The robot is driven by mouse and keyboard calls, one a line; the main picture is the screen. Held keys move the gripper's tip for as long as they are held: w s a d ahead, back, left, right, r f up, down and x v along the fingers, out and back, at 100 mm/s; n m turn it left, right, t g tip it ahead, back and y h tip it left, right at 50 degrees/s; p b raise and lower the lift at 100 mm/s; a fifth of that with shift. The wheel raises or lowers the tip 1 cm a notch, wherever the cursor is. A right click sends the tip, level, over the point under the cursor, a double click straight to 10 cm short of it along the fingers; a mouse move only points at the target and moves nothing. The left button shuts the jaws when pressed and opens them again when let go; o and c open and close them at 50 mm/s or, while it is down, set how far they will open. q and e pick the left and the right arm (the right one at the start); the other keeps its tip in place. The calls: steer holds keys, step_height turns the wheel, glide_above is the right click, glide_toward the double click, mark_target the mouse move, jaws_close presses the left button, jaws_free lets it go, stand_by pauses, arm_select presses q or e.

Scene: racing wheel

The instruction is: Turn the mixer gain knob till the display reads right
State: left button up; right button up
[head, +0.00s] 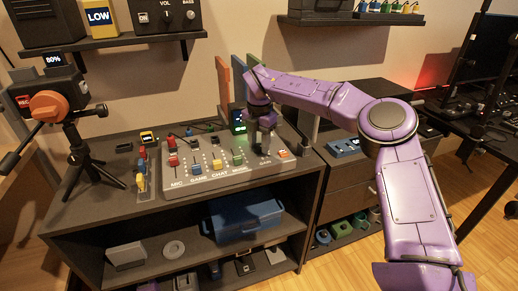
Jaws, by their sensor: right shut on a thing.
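The grey mixer (205,181) lies on the dark desk top, with rows of small buttons and colored sliders labelled MIC, GAME, CHAT and another word. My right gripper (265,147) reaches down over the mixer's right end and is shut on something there. The gain knob is hidden by the gripper, so its angle cannot be seen. A small display (238,122) with a green lit face stands just behind the mixer, left of the gripper; its reading is too small to tell. My left gripper is not in view.
A tripod camera (48,98) with an orange part stands left of the mixer. Small colored items (142,170) sit beside the mixer's left end. Upright colored panels (224,80) stand behind it. A blue bin (243,220) is on the shelf below. A wall shelf (110,43) hangs above.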

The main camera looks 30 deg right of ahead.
mark_target(259, 146)
steer(key=shift+f+m+b, duration=0.15)
steer(key=shift+m+b, duration=0.4)
steer(key=shift+m, duration=0.2)
steer(key=shift+f+m+b, duration=0.15)
steer(key=shift+m+b, duration=0.4)
steer(key=shift+m, duration=0.2)
steer(key=shift+r, duration=0.1)
steer(key=o, duration=1.1)
steer(key=shift+c, duration=0.2)
step_height(259, 146, up, 11)
steer(key=p, duration=0.2)
steer(key=shift+f, duration=0.2)
steer(key=shift+f, duration=0.1)
